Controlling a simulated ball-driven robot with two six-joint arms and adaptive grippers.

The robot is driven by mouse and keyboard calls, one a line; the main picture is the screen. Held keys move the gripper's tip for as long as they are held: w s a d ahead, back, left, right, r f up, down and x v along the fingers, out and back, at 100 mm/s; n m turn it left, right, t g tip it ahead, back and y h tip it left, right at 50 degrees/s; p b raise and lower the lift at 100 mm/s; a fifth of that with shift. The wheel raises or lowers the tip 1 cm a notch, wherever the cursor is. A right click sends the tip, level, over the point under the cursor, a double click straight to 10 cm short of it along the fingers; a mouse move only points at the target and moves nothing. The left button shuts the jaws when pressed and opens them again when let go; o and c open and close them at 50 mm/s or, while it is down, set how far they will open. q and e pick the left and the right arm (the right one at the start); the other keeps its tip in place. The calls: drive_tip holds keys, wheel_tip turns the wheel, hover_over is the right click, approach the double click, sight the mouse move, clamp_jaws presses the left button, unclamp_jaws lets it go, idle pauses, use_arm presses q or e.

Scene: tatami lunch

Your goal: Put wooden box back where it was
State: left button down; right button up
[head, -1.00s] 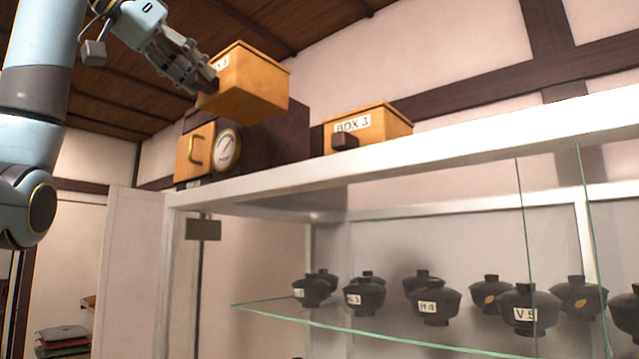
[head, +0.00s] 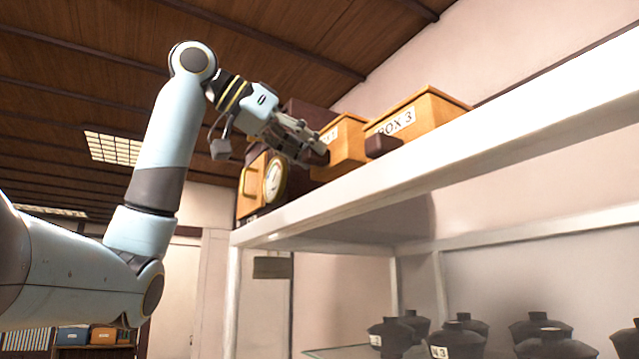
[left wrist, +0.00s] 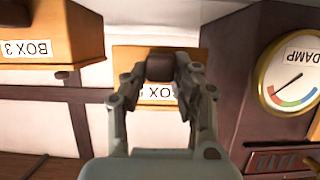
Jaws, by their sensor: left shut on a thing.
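The wooden box (head: 350,142) is light orange wood with a white label and a dark knob. It is on or just above the top of the white cabinet, between the gauge case and BOX 3; I cannot tell whether it touches the surface. My left gripper (head: 318,152) is shut on its knob and partly covers its front. In the left wrist view, which is upside down, the wooden box (left wrist: 128,58) is behind the fingers of my left gripper (left wrist: 160,72), its label partly covered. My right gripper is not in view.
BOX 3 (head: 425,108) stands close on the right, with its own dark knob. The dark case with a round gauge (head: 275,180) stands on the left. The white cabinet top (head: 450,160) has a long front edge. Black lidded bowls (head: 455,338) are below.

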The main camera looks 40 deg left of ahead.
sight(305, 196)
use_arm(q)
wheel_tip(305, 196, down, 5)
drive_tip(key=shift+r+b, duration=0.1)
drive_tip(key=shift+b, duration=0.9)
drive_tip(key=shift+f, duration=0.2)
drive_tip(key=shift+s+r, duration=0.1)
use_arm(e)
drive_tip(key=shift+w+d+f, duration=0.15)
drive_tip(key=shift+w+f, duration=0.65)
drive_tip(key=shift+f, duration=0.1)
use_arm(q)
drive_tip(key=c, duration=1)
unclamp_jaws()
drive_tip(key=shift+c, duration=0.2)
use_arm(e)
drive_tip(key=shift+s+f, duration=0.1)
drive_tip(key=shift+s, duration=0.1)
